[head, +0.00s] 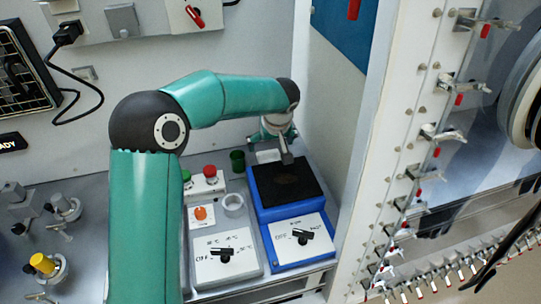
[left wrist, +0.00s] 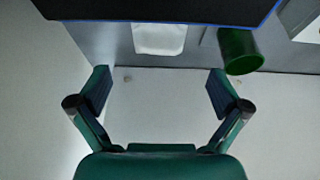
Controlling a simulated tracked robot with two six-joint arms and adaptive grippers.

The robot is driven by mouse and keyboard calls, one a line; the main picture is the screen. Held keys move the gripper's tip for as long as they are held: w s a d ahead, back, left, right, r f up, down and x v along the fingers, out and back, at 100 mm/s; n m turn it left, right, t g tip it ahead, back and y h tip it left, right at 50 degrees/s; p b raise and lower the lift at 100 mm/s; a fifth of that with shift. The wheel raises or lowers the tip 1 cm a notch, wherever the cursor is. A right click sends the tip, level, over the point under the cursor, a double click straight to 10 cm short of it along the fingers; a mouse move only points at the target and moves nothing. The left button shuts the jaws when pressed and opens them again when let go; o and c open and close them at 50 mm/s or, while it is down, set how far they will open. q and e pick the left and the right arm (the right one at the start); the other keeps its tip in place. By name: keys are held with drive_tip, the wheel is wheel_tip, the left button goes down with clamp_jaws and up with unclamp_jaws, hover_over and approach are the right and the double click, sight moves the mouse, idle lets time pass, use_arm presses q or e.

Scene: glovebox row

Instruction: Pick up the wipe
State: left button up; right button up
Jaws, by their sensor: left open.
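A white wipe (left wrist: 160,38) lies on the grey surface beside the black-topped blue unit in the left wrist view. In the head view a pale patch of the wipe (head: 268,156) shows behind the blue unit (head: 262,212), partly hidden by my gripper. My left gripper (head: 281,152) is above the back of that unit, close to the wipe. In the left wrist view its two fingers (left wrist: 160,92) are wide apart with nothing between them, and the wipe is beyond the tips. My right gripper is not seen.
A green cup (head: 237,161) stands just left of the wipe in the head view. A button box (head: 205,180), a white ring (head: 233,204) and a white knob panel (head: 225,262) stand nearer. A white wall post (head: 345,150) rises close on the right.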

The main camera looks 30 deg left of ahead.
sight(269, 152)
use_arm(q)
drive_tip(key=shift+w+a+f, duration=0.1)
drive_tip(key=shift+a+f, duration=0.15)
drive_tip(key=shift+f, duration=0.35)
drive_tip(key=shift+w+a+f+p, duration=0.1)
drive_tip(key=shift+w+f+p, duration=0.1)
drive_tip(key=shift+f+p, duration=0.3)
drive_tip(key=p+x, duration=0.1)
drive_tip(key=x, duration=0.2)
drive_tip(key=shift+w+f, duration=0.15)
drive_tip(key=shift+f, duration=0.05)
drive_tip(key=shift+w+a+f, duration=0.1)
drive_tip(key=shift+a+f, duration=0.05)
drive_tip(key=shift+f, duration=0.2)
drive_tip(key=shift+c, duration=0.2)
drive_tip(key=c, duration=0.9)
drive_tip(key=shift+o, duration=0.2)
drive_tip(key=shift+r, duration=0.15)
